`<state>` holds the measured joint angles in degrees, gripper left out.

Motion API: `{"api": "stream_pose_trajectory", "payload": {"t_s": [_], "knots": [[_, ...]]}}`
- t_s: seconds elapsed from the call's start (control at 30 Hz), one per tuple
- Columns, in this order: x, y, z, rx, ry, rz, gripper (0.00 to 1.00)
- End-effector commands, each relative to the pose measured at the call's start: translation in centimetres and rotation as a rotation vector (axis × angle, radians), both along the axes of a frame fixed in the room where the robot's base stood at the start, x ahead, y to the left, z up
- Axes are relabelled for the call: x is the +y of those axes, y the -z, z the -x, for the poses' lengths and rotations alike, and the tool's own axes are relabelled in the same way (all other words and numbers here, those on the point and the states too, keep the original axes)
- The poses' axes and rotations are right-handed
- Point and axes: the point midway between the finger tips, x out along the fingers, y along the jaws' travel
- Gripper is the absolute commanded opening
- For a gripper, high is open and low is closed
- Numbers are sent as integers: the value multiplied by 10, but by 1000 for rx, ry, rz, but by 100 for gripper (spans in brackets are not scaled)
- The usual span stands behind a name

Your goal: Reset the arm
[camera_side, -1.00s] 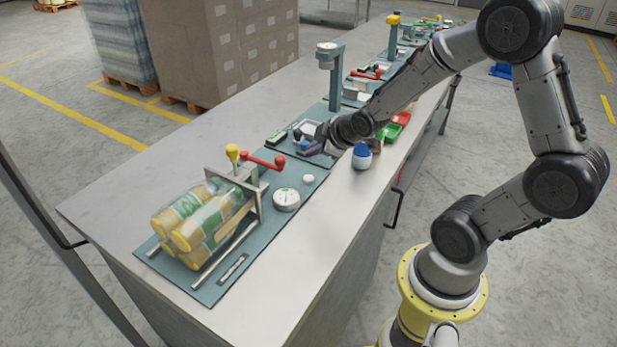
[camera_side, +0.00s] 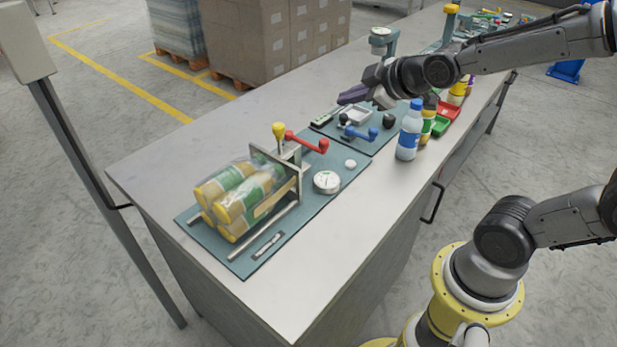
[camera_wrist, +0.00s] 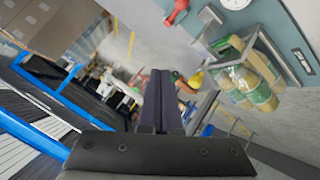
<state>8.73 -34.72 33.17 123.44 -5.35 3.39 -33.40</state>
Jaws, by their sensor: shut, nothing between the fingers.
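My gripper (camera_side: 352,95) is shut and empty. In the side view it is held in the air above the second teal plate (camera_side: 333,134), pointing left, clear of the bench. Its dark purple fingers (camera_wrist: 162,100) lie together in the middle of the wrist view. The nearest station has a press (camera_side: 283,160) with a red handle (camera_side: 309,142) and a yellow knob (camera_side: 279,130). A bundle of yellow-capped bottles (camera_side: 237,197) lies in it, and it also shows in the wrist view (camera_wrist: 250,85).
A white bottle with a blue cap (camera_side: 409,135) stands on the bench (camera_side: 340,215) below my arm. A blue handle (camera_side: 358,132) is on the second plate. Red and green trays (camera_side: 447,110) lie farther along.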

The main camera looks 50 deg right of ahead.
Motion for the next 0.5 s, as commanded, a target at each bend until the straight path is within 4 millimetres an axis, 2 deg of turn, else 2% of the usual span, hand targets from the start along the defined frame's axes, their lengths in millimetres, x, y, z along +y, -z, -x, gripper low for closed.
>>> {"api": "stream_pose_trajectory", "payload": {"t_s": [0.03, 0.1, 0.2, 0.3, 0.4, 0.5], "knots": [[13, -17, 16, -4, 0, -38, 0], [26, -29, 41, 17, 19, -105, 0], [42, -36, 84, 76, 62, -213, 0], [52, -28, 127, 164, 132, -320, 0], [55, -14, 161, 262, 218, -402, 0], [56, 3, 182, 358, 299, -449, 0]]}}
